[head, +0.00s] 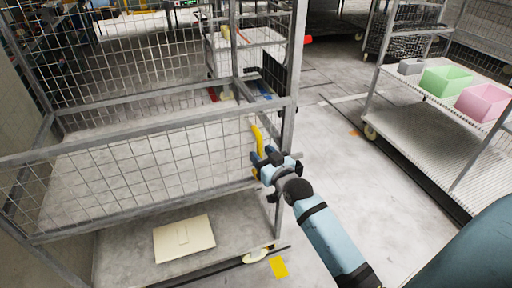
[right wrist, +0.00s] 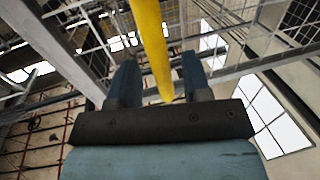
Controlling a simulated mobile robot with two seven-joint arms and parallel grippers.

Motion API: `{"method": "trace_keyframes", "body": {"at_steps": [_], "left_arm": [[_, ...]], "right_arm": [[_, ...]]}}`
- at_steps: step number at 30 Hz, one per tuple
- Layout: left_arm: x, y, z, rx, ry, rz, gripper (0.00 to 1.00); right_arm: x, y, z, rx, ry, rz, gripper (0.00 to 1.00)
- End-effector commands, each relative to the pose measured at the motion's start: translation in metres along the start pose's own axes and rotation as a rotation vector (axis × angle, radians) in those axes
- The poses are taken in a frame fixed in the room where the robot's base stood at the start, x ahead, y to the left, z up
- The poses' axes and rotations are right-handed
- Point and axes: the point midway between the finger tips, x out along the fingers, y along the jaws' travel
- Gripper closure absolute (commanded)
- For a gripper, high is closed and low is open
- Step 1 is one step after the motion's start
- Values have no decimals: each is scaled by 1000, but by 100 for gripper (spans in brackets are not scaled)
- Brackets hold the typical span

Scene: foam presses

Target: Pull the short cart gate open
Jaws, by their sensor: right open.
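The cart gate (head: 190,158) is a low grey wire-mesh panel with a metal frame on the front of the cage cart at left. It appears to stand across the cart's opening. A yellow handle (head: 257,134) is upright near its right end, beside the corner post. My right gripper (head: 264,161) is open at the lower end of this handle. In the right wrist view the yellow handle (right wrist: 153,40) runs between the two spread fingers of the right gripper (right wrist: 159,75). I cannot tell whether the fingers touch it. My left gripper is not in view.
A flat cream panel (head: 184,239) lies below the gate. A yellow floor mark (head: 278,267) is near the cart's wheel. At right a shelf cart (head: 425,125) holds green (head: 446,80) and pink (head: 482,101) bins. Clear floor lies between the carts.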

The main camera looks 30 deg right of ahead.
Motion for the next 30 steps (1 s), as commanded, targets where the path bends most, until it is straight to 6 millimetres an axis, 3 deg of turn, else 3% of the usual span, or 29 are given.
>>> {"method": "trace_keyframes", "body": {"at_steps": [7, 18, 24, 30], "left_arm": [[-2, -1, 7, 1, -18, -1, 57], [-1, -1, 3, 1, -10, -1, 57], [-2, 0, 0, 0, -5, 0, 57], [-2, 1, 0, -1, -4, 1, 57]], "right_arm": [[31, 0, -1, 1, 0, -1, 56], [35, 0, 0, 1, -1, -1, 56], [35, 0, 0, 1, -1, -1, 100], [35, 0, 0, 1, -1, -1, 100]]}}
